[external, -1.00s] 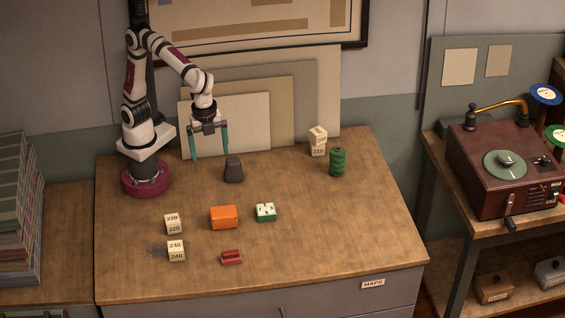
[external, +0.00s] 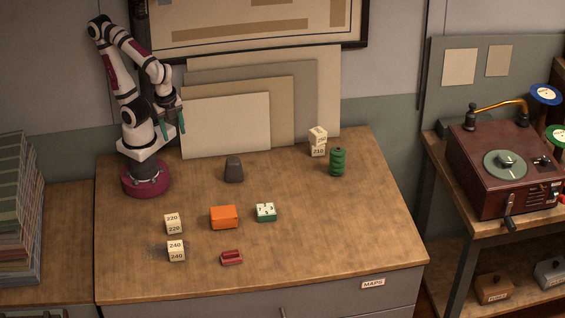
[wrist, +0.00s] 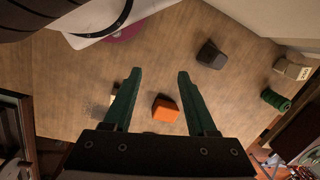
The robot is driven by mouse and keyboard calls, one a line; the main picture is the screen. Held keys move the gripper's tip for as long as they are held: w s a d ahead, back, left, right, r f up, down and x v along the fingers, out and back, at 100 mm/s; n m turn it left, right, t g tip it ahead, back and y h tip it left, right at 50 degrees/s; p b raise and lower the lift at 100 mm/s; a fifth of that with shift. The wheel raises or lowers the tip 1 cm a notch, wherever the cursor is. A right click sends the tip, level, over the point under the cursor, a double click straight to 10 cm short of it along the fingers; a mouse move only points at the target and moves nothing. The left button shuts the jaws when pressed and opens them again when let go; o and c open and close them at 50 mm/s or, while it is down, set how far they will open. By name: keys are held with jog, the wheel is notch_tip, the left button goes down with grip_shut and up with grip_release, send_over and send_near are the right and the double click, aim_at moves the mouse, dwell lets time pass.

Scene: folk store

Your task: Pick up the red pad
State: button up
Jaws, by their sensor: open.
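The red pad (external: 231,257) is a small dark red block with a raised or grooved top. It lies near the front edge of the wooden tabletop in the external view, right of the lower 240 cube. I cannot make it out in the wrist view. My gripper (external: 171,122) is high at the back left, close to my own arm and far from the pad. Its two green fingers (wrist: 158,72) are apart with nothing between them in the wrist view.
An orange block (external: 224,217), a green-and-white block (external: 266,212) and cubes marked 220 (external: 173,223) and 240 (external: 176,251) stand around the pad. A dark weight (external: 234,169), a green ribbed cylinder (external: 337,162) and stacked cubes (external: 318,142) are farther back. Boards (external: 226,125) lean behind.

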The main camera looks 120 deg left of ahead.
jog(key=w+d+f+m+y, duration=0.1)
jog(key=w+d+m+y, duration=0.2)
jog(key=w+m, duration=0.35)
jog(key=w+d+f+m+y, duration=0.1)
jog(key=w+d+m+y, duration=0.2)
jog(key=w, duration=0.6)
jog(key=w+d+f+m+t+y, duration=0.1)
jog(key=w+d+f+m+t, duration=0.15)
jog(key=d, duration=0.35)
jog(key=w+d+f+m+t+y, duration=0.2)
jog(key=w+d+f+m, duration=0.2)
jog(key=d, duration=0.2)
jog(key=m+t, duration=0.4)
send_near(226, 254)
jog(key=shift+h, duration=0.3)
jog(key=x, duration=1)
jog(key=shift+w+a+r, duration=0.1)
jog(key=shift+a+r, duration=0.05)
jog(key=shift+a, duration=0.15)
grip_shut()
